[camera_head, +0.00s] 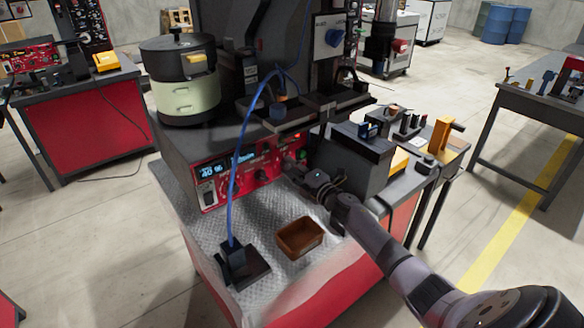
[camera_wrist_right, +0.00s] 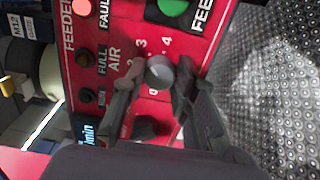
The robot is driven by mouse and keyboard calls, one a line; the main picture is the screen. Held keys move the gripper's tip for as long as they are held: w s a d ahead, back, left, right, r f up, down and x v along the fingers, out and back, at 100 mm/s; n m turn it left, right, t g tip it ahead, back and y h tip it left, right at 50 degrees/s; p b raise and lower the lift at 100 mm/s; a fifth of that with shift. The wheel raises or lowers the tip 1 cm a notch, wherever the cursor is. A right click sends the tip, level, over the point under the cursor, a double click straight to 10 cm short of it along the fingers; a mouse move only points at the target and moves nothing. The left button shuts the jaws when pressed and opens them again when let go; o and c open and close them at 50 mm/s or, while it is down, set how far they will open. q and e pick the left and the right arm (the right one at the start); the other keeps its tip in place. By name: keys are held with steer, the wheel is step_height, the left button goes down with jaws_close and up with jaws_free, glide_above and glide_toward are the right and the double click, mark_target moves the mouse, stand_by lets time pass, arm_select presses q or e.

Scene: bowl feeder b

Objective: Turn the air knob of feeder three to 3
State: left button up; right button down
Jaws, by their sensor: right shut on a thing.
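The red control panel (camera_head: 222,191) of the feeder is on the front of the machine in the head view. It has a lit blue display and a row of knobs. In the right wrist view, the panel (camera_wrist_right: 88,15) shows the words FEEDER, FAULT and AIR. The grey air knob (camera_wrist_right: 160,70) sits inside a dial with the numerals 2, 3 and 4 readable. My right gripper (camera_wrist_right: 157,80) is shut on the air knob, one finger on each side. It also shows at the panel in the head view (camera_head: 290,167). I cannot tell where the knob points. My left gripper is not in view.
A green button (camera_wrist_right: 172,7) and a second dark knob (camera_wrist_right: 145,127) are close to the fingers. A brown bin (camera_head: 299,238) and a black block (camera_head: 242,268) with a blue hose stand on the metal plate below. A bowl feeder (camera_head: 184,95) stands above left.

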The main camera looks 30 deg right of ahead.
stand_by(0.3)
steer(key=c, duration=1.3)
jaws_free()
steer(key=shift+s+d+f, duration=0.1)
steer(key=shift+s, duration=0.55)
steer(key=s, duration=1)
steer(key=shift+s+d, duration=0.35)
steer(key=shift+d, duration=0.05)
